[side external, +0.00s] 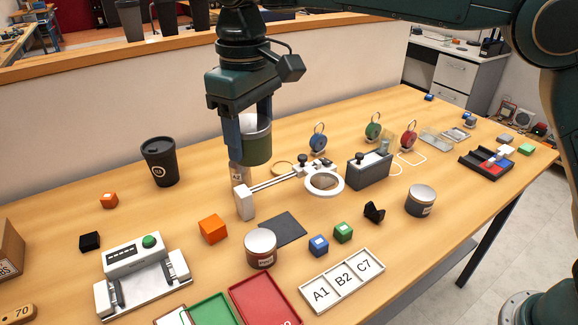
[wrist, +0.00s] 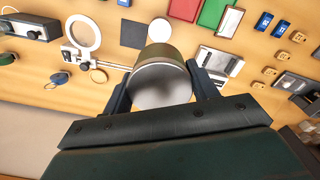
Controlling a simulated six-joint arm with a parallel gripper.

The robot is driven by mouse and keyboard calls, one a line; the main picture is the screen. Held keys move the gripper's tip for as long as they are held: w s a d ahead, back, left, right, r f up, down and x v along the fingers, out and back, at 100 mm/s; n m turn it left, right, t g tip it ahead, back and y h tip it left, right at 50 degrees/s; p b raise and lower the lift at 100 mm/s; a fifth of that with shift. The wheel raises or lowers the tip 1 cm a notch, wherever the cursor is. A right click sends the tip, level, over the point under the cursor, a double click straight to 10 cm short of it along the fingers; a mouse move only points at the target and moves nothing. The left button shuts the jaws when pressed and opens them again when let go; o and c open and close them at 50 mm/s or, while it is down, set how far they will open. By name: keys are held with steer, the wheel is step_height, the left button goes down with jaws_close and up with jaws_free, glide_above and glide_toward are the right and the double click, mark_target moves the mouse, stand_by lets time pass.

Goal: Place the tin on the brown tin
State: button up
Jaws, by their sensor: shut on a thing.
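A green tin with a pale metal top (side external: 257,143) is held between the fingers of my gripper (side external: 248,135), well above the table. It also shows in the wrist view (wrist: 162,88), with a finger on each side. The brown tin (side external: 262,256) stands upright on the table, lower and nearer the camera than the held tin, with a pale lid and a reddish-brown label. In the wrist view its round lid (wrist: 160,29) shows just beyond the held tin, which partly covers it. The two tins are apart.
A dark mat (side external: 280,229) lies beside the brown tin. A white ring fixture (side external: 324,184) with an arm stands below and right of my gripper. An orange cube (side external: 213,229), a red tray (side external: 264,300) and another grey tin (side external: 421,201) are around. A black cup (side external: 160,163) stands left.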

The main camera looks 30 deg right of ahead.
steer(key=shift+f, duration=0.1)
step_height(320, 180, down, 16)
steer(key=shift+r, duration=0.2)
stand_by(0.3)
steer(key=shift+f, duration=0.1)
steer(key=shift+f, duration=2)
steer(key=shift+f, duration=0.1)
steer(key=o, duration=1.1)
